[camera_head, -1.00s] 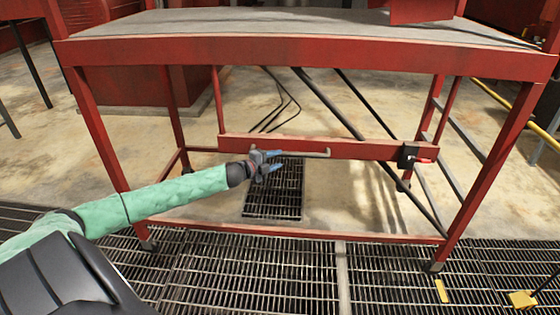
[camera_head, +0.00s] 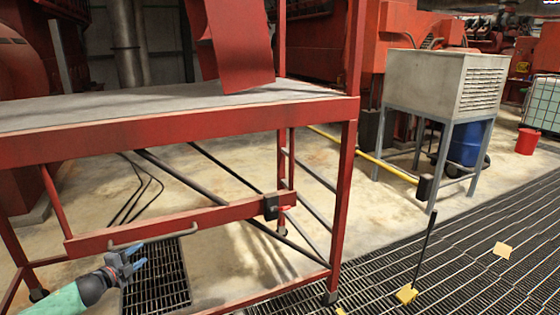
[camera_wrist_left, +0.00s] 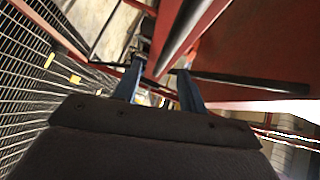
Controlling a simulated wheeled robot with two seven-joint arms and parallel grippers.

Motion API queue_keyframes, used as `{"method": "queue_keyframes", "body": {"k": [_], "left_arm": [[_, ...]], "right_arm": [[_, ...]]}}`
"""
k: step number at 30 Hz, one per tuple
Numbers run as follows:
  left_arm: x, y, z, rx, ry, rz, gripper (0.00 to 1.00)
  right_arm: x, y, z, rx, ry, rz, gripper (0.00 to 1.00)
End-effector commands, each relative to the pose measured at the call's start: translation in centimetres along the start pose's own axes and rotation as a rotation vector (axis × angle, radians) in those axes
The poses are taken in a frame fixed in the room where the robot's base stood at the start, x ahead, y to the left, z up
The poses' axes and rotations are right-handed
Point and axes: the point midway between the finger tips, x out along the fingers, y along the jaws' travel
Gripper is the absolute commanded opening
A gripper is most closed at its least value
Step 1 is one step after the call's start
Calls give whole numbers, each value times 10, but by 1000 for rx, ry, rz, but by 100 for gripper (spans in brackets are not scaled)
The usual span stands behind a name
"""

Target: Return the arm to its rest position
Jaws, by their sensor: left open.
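My left arm, in a green sleeve (camera_head: 60,303), enters at the lower left of the head view. My left gripper (camera_head: 134,263) is open and empty, in front of the red bench (camera_head: 190,143), below the handle (camera_head: 152,238) on its lower red rail (camera_head: 195,222). In the left wrist view the two blue fingers (camera_wrist_left: 160,85) stand apart with nothing between them, and red bench parts fill the upper right. I cannot tell the exact gap to the rail. My right gripper is not in view.
A grey box unit on blue-grey legs (camera_head: 446,82) stands at the right, with a blue barrel (camera_head: 466,143) under it. A yellow-based stand (camera_head: 406,294) with a black post is on the floor grating (camera_head: 460,255). A red bucket (camera_head: 526,141) is farther right.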

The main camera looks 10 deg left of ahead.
Motion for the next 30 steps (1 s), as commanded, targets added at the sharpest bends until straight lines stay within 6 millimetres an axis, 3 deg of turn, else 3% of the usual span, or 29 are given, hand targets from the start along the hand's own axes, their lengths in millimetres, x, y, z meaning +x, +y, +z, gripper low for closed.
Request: {"method": "queue_keyframes", "body": {"k": [8, 14, 21, 30], "left_arm": [[-14, 103, -52, -238, -152, 64, 41], [-38, 181, -99, -435, -296, 146, 41], [-82, 264, -164, -656, -473, 274, 41], [-152, 346, -257, -912, -696, 477, 41]], "right_arm": [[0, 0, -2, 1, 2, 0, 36], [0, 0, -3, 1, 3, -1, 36], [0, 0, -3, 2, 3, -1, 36], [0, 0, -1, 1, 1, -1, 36]]}}
